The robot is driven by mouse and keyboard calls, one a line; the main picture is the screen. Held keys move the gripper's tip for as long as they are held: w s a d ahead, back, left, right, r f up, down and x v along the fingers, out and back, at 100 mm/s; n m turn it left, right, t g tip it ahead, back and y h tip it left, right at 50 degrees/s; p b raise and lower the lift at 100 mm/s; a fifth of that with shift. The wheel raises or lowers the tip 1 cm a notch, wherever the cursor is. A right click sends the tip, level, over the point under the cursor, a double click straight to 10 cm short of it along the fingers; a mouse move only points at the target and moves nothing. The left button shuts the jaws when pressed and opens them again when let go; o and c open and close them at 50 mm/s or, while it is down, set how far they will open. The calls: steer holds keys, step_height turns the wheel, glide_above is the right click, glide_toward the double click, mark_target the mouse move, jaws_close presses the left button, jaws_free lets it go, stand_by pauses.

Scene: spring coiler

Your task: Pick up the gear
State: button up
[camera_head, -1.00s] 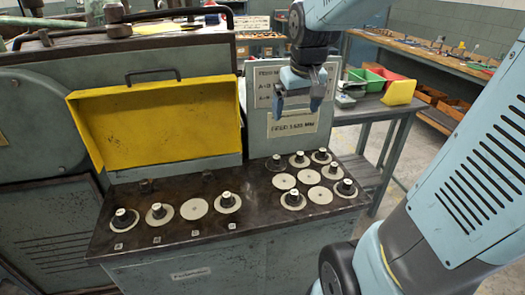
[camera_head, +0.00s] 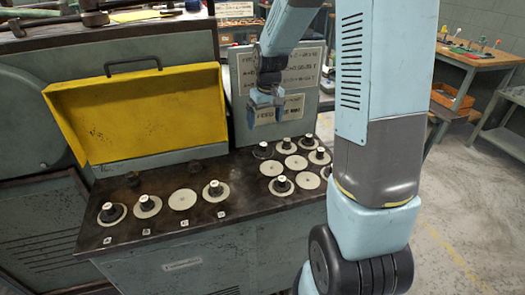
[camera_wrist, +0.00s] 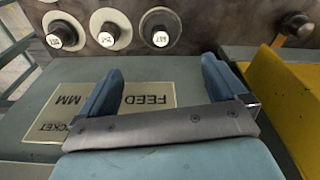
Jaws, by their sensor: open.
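Several dark gears with white-topped hubs sit on pale round discs on the dark bench top. In the head view one gear (camera_head: 215,189) is at the right end of the left row and another (camera_head: 282,184) is at the front of the right cluster. I cannot tell which one the task means. My gripper (camera_head: 266,108) is open and empty, pointing down before the upright sign panel, above and behind the right cluster. In the wrist view its two blue fingers (camera_wrist: 160,75) are spread over the panel, and a gear (camera_wrist: 160,37) stands beyond them, apart.
The bench top (camera_head: 110,240) has bare discs such as one (camera_head: 183,199) in the left row. A yellow open lid (camera_head: 140,115) stands left of the sign panel (camera_head: 243,90). My arm hides the bench's right end. A wooden workbench (camera_head: 480,65) is far right.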

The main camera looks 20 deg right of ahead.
glide_above(263, 144)
step_height(263, 144, down, 6)
steer(key=shift+d+r, duration=0.1)
steer(key=shift+d, duration=0.05)
step_height(263, 144, down, 4)
steer(key=shift+s+f, duration=0.15)
steer(key=shift+f, duration=0.6)
steer(key=c, duration=1.4)
steer(key=shift+r, duration=0.1)
